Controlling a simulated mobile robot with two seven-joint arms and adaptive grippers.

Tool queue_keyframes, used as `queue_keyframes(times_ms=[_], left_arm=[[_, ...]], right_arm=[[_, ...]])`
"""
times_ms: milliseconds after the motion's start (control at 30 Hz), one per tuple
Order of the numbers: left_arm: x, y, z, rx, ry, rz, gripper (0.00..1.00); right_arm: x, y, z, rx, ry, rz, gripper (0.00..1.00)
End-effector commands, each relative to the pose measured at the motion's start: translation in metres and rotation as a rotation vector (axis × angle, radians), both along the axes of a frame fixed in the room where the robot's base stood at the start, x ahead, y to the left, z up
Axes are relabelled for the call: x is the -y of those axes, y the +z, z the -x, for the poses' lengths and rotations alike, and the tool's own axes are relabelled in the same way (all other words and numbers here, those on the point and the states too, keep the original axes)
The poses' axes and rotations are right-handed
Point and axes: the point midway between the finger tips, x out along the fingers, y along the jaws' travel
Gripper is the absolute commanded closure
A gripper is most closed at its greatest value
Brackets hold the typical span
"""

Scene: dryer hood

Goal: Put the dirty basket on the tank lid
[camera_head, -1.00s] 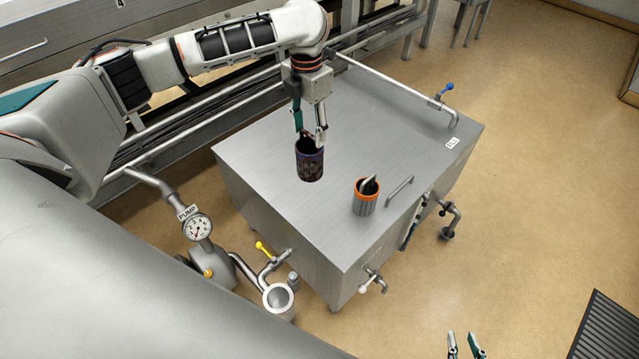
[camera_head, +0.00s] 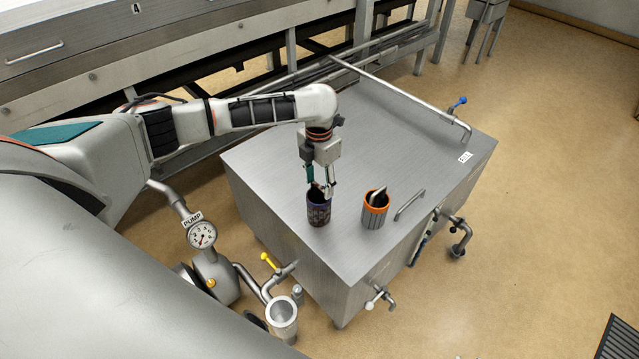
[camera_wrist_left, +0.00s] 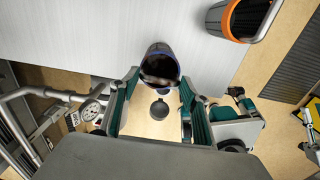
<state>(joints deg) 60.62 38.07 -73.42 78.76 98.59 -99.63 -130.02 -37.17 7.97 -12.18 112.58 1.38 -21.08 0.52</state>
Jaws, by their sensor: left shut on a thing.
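The dirty basket (camera_head: 319,210) is a dark, grimy cylinder with a blue rim. My left gripper (camera_head: 321,188) is shut on its rim from above and holds it upright. The basket is over the grey steel tank lid (camera_head: 290,140), close to its near left edge; I cannot tell whether its bottom touches the lid. In the left wrist view the basket (camera_wrist_left: 160,62) shows between the fingertips of my left gripper (camera_wrist_left: 160,85), with dark dirt inside.
An orange-rimmed basket (camera_head: 374,210) with a metal handle stands on the lid just right of the dirty one. A pump gauge (camera_head: 202,235) and yellow-handled valve (camera_head: 270,261) are at the near left.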

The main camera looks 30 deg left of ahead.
Motion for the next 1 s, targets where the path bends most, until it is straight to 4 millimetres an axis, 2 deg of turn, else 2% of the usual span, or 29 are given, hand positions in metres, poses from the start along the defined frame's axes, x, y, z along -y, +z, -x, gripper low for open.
queue_keyframes(times_ms=[400, 433, 500, 867, 1000], left_arm=[[0.000, -0.004, -0.001, 0.001, 0.001, 0.000, 0.91], [0.000, -0.005, -0.001, 0.001, 0.001, -0.001, 0.51], [0.000, -0.004, -0.001, 0.001, 0.000, -0.001, 0.37], [0.000, -0.002, -0.001, 0.002, 0.000, 0.000, 0.37], [0.000, 0.011, -0.001, 0.004, 0.000, 0.000, 0.37]], right_arm=[[0.000, -0.003, 0.001, -0.006, 0.000, 0.001, 0.76], [0.000, -0.003, 0.001, -0.006, 0.000, 0.001, 0.76], [0.000, -0.003, 0.001, -0.006, 0.000, 0.001, 0.76], [0.000, -0.002, 0.001, -0.003, 0.000, 0.001, 0.76], [0.000, 0.002, 0.000, -0.001, 0.000, 0.000, 0.76]])
